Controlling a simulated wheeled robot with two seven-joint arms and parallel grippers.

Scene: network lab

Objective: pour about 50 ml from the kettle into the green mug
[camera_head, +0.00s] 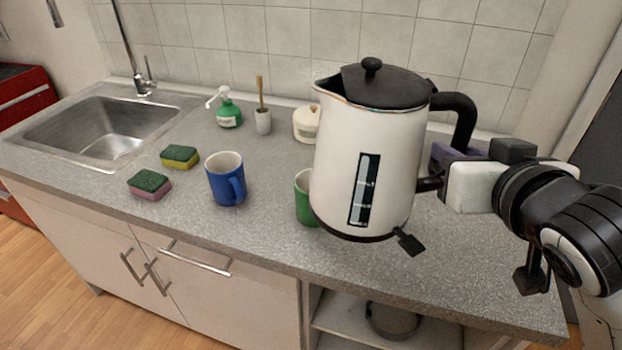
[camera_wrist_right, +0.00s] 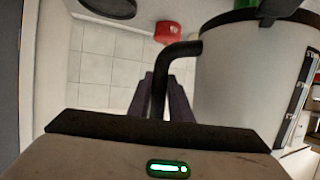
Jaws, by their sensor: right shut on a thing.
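The white kettle (camera_head: 360,165) with black lid and handle is close to the head camera, roughly upright, its spout pointing left. It appears held above the counter. My right gripper (camera_head: 440,170) is shut on the kettle's handle from the right. In the right wrist view the handle (camera_wrist_right: 160,85) passes between my gripper's fingers, and the kettle's body (camera_wrist_right: 245,85) is to their right. The green mug (camera_head: 304,203) stands on the counter, mostly hidden behind the kettle's lower left side. Its inside is barely visible. My left gripper is not in view.
A blue mug (camera_head: 226,180) stands left of the green mug. Two sponges (camera_head: 150,184) (camera_head: 180,156), a green soap bottle (camera_head: 229,113), a brush in a cup (camera_head: 263,118) and a cream pot (camera_head: 306,124) are farther left or back. The counter front (camera_head: 370,260) is clear.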

